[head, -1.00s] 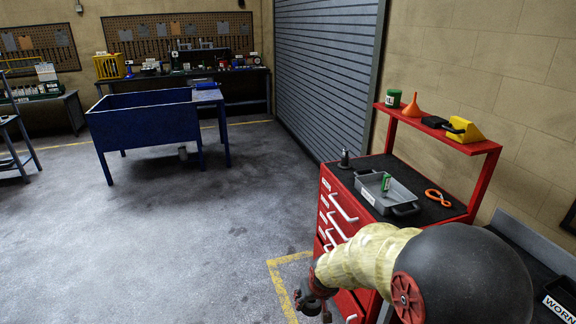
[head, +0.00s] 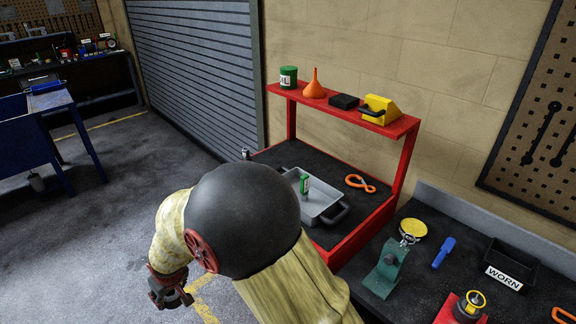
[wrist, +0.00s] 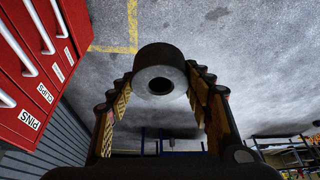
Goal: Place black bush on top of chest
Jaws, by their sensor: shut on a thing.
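My gripper (wrist: 160,88) is shut on the black bush (wrist: 160,56), a thick dark ring with a round hole, held between the fingertips in the wrist view. In the head view my gripper (head: 172,292) hangs low over the floor at the left of my arm; the bush cannot be made out there. The red chest (head: 352,243) stands beyond my arm, with a black top and a red upper shelf. My arm hides most of its front. Its labelled drawers (wrist: 32,70) show at the left of the wrist view, apart from the bush.
On the chest top are a grey tray (head: 322,207) with a green item (head: 304,184) and orange pliers-like tool (head: 360,183). The shelf (head: 350,115) holds several things. A dark bench (head: 425,280) at right carries a green fixture (head: 388,270) and a "WORN" bin (head: 508,268).

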